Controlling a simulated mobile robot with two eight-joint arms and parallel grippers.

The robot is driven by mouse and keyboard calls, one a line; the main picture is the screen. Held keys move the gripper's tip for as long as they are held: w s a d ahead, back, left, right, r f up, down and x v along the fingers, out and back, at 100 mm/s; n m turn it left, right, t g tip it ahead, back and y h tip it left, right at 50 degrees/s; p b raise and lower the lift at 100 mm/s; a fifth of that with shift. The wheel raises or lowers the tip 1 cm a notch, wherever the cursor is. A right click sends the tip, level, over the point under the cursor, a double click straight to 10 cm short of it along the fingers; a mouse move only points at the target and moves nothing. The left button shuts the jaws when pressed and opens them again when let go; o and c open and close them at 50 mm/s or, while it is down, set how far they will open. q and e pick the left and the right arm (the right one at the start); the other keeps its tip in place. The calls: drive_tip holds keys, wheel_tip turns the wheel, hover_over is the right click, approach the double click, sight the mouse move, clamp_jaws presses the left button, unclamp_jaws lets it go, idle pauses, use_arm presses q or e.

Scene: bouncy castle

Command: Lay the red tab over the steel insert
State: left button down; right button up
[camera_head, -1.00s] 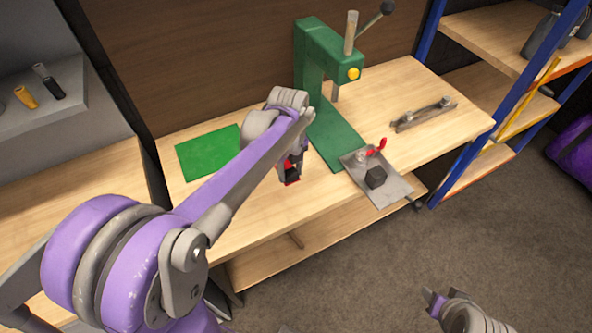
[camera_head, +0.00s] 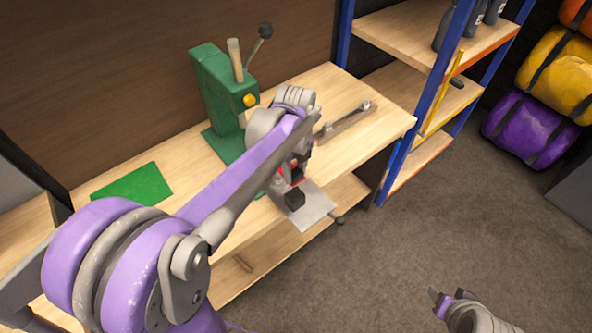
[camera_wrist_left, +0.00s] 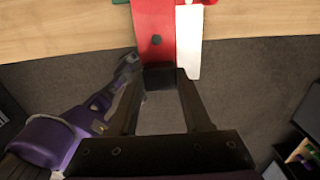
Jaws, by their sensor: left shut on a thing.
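My left gripper (camera_head: 297,172) is shut on the red tab (camera_head: 299,176), just above the metal plate (camera_head: 312,212) at the bench's front edge. A black block (camera_head: 294,198) stands on that plate, close below the gripper. In the left wrist view the red tab (camera_wrist_left: 154,25) is a flat red strip with a dark round spot, reaching away from the fingertips (camera_wrist_left: 159,76). A white strip (camera_wrist_left: 188,45) lies along its right side. I cannot pick out the steel insert. My right gripper (camera_head: 440,300) is low at the right, away from the bench; its jaws are unclear.
A green lever press (camera_head: 222,90) stands behind my left arm. A green mat (camera_head: 132,184) lies at the bench's left. A steel bar with bolts (camera_head: 345,120) lies at the right. A blue-framed shelf (camera_head: 425,95) stands beyond the bench's right end.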

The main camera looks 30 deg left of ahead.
sight(295, 194)
use_arm(q)
drive_tip(key=shift+s+a+f+b, duration=0.1)
drive_tip(key=shift+s+f+b, duration=0.1)
drive_tip(key=shift+f, duration=0.25)
drive_tip(key=shift+s+f+b, duration=0.1)
drive_tip(key=shift+f+b, duration=0.1)
drive_tip(key=shift+f, duration=0.2)
drive_tip(key=shift+w+f+b, duration=0.1)
drive_tip(key=shift+f+b, duration=0.85)
drive_tip(key=shift+f, duration=1.05)
use_arm(e)
drive_tip(key=s+f, duration=0.1)
drive_tip(key=f, duration=0.1)
drive_tip(key=s+f, duration=0.1)
drive_tip(key=f, duration=0.1)
drive_tip(key=shift+s, duration=0.1)
use_arm(q)
drive_tip(key=shift+w, duration=0.1)
drive_tip(key=shift+f+b, duration=0.65)
drive_tip(key=shift+f, duration=0.15)
use_arm(e)
drive_tip(key=shift+s+a+f+g, duration=0.1)
drive_tip(key=shift+s+f+g, duration=0.05)
drive_tip(key=shift+f, duration=0.3)
drive_tip(key=shift+s+f+g, duration=0.15)
drive_tip(key=shift+f, duration=0.3)
use_arm(q)
drive_tip(key=shift+r, duration=0.1)
drive_tip(key=shift+c, duration=1.3)
unclamp_jaws()
